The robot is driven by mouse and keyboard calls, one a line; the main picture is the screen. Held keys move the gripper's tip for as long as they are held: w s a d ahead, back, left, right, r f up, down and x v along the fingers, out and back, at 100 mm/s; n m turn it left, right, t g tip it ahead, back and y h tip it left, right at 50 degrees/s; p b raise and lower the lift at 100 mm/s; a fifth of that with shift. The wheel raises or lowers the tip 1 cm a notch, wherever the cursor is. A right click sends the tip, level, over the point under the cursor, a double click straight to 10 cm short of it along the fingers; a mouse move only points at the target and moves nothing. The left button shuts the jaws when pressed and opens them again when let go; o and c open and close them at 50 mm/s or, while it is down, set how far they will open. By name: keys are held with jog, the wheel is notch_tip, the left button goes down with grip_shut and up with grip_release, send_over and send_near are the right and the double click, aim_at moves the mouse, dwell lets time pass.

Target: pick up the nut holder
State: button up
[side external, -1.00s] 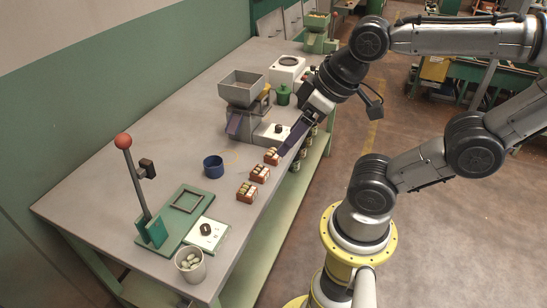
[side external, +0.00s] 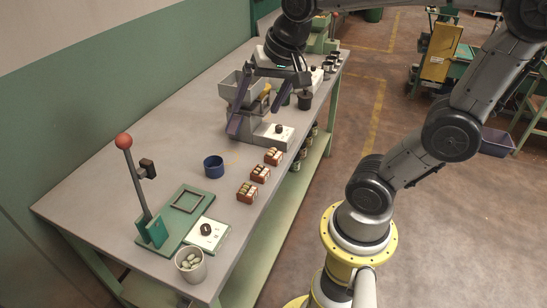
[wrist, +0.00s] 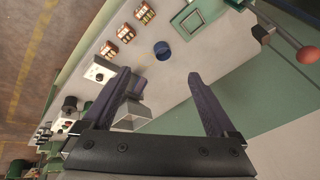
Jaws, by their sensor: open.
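No part is plainly marked as the nut holder. A grey square hopper (side external: 236,86) tops a grey machine with a white knob panel (side external: 275,133); the hopper also shows in the wrist view (wrist: 130,118). A white cup (side external: 191,270) of pale green pieces stands at the bench's near corner. Three small orange-brown boxes (side external: 260,173) of small parts line the right edge. My gripper (side external: 253,121) is open and empty, its purple fingers spread above the machine, beside the hopper. In the wrist view, my gripper (wrist: 158,75) has its left finger overlapping the machine; bare bench shows between the fingers.
A blue cup (side external: 213,166) stands mid-bench. A green fixture (side external: 186,201) with a red-knobbed lever (side external: 124,142) is at the near end. More equipment stands behind my gripper. The left of the bench (side external: 95,200) is clear, along the green wall.

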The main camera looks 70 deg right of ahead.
jog(key=w+d+f+m+g, duration=0.3)
jog(key=w+d+f+m, duration=0.3)
jog(key=d, duration=0.4)
jog(key=m+g, duration=0.2)
jog(key=m, duration=0.1)
send_over(273, 153)
jog(key=shift+y, duration=0.4)
jog(key=f, duration=1.7)
jog(key=shift+s+d, duration=0.2)
jog(key=shift+d, duration=0.05)
jog(key=shift+w+a+f, duration=0.1)
jog(key=shift+a+f, duration=0.05)
jog(key=shift+f, duration=1.25)
jog(key=shift+a+f, duration=0.15)
jog(key=shift+f, duration=1.2)
grip_shut()
jog(key=shift+r, duration=0.15)
